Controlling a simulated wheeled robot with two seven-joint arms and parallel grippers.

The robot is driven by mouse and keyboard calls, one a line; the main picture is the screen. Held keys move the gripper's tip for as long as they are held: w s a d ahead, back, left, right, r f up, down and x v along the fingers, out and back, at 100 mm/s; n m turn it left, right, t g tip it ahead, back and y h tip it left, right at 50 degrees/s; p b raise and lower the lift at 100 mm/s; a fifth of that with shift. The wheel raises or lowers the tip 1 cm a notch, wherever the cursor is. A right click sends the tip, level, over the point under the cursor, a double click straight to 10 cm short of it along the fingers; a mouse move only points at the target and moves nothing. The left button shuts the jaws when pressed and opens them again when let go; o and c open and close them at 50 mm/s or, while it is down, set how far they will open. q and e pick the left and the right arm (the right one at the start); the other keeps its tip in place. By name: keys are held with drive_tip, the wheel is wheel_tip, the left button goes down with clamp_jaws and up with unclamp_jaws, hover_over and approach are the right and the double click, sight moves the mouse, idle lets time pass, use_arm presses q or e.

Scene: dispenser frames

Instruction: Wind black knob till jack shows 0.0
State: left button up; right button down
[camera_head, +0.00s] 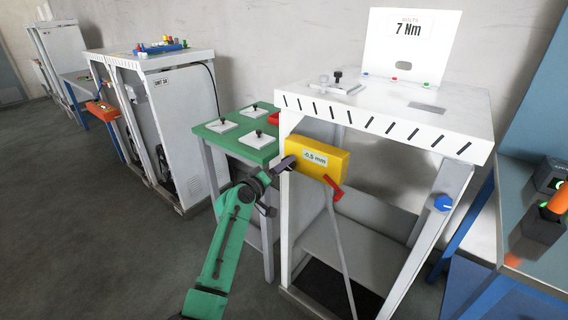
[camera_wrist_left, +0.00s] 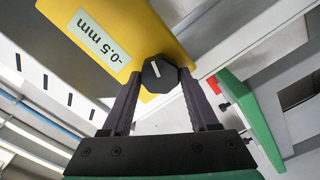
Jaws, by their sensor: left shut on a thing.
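The yellow jack box (camera_head: 318,162) is mounted at the front left corner of the white bench. Its display reads -0.5 mm, and the same reading shows tilted on the yellow box (camera_wrist_left: 92,38) in the left wrist view. The black knob (camera_wrist_left: 158,76), with a white pointer line, sits at the end of the jack. My left gripper (camera_wrist_left: 160,82) has one finger on each side of the knob and is shut on it. In the head view my left gripper (camera_head: 276,174) reaches the jack's left end, where the knob is hard to make out. My right gripper is not in view.
A red lever (camera_head: 333,187) hangs below the jack. A green table (camera_head: 238,138) with small black-knobbed plates stands close behind my left arm. The white bench (camera_head: 390,110) carries a 7 Nm sign (camera_head: 409,29); a blue knob (camera_head: 443,203) is on its right leg.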

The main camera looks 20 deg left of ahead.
use_arm(q)
drive_tip(key=shift+n+p, duration=0.3)
drive_tip(key=shift+n, duration=0.6)
drive_tip(key=o, duration=1.4)
drive_tip(key=shift+c, duration=0.2)
drive_tip(key=b+v, duration=0.1)
drive_tip(key=v, duration=1.3)
drive_tip(key=shift+s+b, duration=0.3)
drive_tip(key=shift+b, duration=0.1)
drive_tip(key=shift+f, duration=0.1)
